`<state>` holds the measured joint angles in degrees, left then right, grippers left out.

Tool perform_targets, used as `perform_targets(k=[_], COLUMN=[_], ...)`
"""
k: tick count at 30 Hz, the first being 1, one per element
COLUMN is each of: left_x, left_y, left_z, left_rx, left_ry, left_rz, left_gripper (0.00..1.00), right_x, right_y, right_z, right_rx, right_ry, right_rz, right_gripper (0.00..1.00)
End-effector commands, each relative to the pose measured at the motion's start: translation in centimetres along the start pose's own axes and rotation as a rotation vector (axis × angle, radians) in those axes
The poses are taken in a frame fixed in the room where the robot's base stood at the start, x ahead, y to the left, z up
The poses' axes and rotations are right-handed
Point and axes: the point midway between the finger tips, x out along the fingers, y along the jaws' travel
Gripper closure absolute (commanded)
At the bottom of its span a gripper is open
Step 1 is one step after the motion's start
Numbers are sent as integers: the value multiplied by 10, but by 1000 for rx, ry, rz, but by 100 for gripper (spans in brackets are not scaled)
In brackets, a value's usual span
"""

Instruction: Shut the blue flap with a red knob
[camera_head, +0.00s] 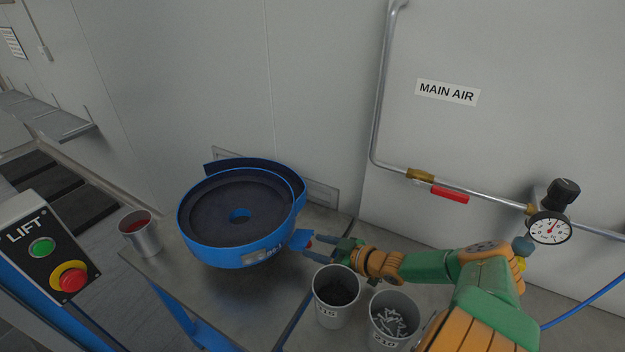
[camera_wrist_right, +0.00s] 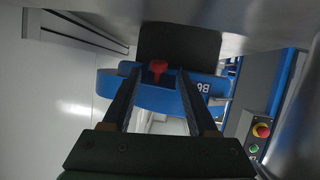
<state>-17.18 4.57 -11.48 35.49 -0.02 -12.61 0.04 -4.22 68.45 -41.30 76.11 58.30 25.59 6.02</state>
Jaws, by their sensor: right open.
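The blue flap (camera_head: 299,240) is a small piece at the right side of a blue round bowl feeder (camera_head: 233,255). Its red knob (camera_head: 309,240) is small and partly hidden by my right gripper (camera_head: 312,248). In the right wrist view the red knob (camera_wrist_right: 157,69) shows between the tips of my right gripper (camera_wrist_right: 155,80), with clear space to both fingers. The gripper is open, and I see no contact with the knob. How far the flap stands open I cannot tell. My left gripper is not in view.
A cup of dark parts (camera_head: 327,315) and a cup of pale screws (camera_head: 380,341) stand just below my right forearm. A cup with red contents (camera_head: 147,241) stands at the table's left corner. A pipe with a red-handled valve (camera_head: 450,194) runs along the wall.

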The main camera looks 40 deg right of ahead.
Motion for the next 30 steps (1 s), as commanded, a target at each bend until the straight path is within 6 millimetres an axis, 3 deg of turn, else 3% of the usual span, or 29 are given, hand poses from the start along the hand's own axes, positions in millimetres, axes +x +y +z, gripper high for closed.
perform_targets(k=[6,15,21,22,30], left_x=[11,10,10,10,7], left_y=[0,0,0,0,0], left_z=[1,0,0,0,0], left_rx=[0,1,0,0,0], left_ry=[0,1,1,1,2], left_rz=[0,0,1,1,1], left_gripper=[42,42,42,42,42], right_x=[20,22,22,22,21], right_y=[0,0,0,0,0], right_z=[1,0,0,0,-2], right_rx=[-2,-1,-1,-1,-4], right_ry=[1,0,-1,-1,-12], right_rz=[0,0,0,0,0], right_gripper=[41,41,95,100,100])
